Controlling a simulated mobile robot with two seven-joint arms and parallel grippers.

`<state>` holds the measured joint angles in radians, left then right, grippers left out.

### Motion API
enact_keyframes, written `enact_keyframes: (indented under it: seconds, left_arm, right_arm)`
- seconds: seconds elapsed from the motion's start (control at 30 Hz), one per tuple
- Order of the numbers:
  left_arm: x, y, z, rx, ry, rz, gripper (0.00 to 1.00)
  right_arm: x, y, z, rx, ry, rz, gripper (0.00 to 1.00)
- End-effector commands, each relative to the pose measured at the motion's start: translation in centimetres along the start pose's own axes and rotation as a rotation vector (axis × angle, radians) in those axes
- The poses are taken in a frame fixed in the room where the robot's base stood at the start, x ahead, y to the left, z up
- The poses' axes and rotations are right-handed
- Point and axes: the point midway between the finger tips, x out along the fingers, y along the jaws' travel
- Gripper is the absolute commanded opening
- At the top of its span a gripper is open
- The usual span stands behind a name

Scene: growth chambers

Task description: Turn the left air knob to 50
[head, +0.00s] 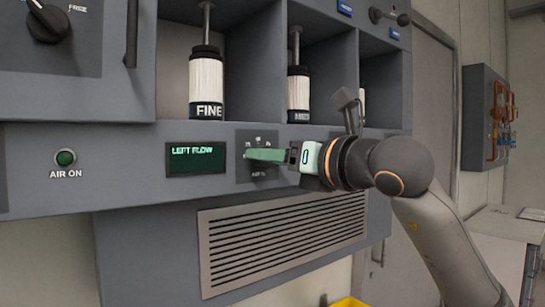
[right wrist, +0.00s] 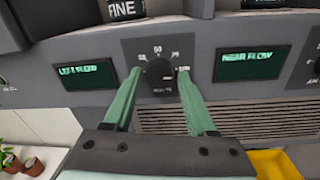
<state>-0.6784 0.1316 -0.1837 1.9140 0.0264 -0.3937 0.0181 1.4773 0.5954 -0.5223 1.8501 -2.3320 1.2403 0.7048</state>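The left air knob (right wrist: 160,76) is a dark round knob on a dark plate with a white scale; 50 is printed at the top. Its pointer is too small to read clearly. My right gripper (right wrist: 160,73) has its green fingers spread, one on each side of the knob, with small gaps seeming to show. In the head view, my right gripper (head: 266,155) reaches in from the right and covers most of the knob on its plate (head: 243,143). The LEFT FLOW display (head: 195,159) is left of the knob and shows no readable number. My left gripper is out of view.
Another flow display (right wrist: 252,63) sits right of the knob. A vent grille (head: 285,240) lies below the panel. Cylinders such as the FINE one (head: 206,82) stand in bays above. A green AIR ON button (head: 66,157) is at left. Plant pots (right wrist: 31,165) are below.

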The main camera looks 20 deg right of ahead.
Motion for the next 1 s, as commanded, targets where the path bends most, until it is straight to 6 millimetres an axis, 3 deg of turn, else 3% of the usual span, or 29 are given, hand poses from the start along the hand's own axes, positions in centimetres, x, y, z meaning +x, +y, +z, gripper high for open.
enact_keyframes:
  seconds: [0.03, 0.5, 1.0]
  left_arm:
    - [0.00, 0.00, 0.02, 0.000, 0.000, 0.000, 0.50]
    - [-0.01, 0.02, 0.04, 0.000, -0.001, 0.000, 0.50]
    - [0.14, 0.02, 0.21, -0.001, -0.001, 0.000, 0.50]
  right_arm:
    - [-0.02, 0.00, 0.01, 0.000, 0.000, 0.000, 0.51]
    - [-0.04, -0.01, 0.03, 0.000, 0.000, 0.000, 0.00]
    - [-0.07, -0.02, 0.07, -0.083, 0.002, -0.002, 0.00]
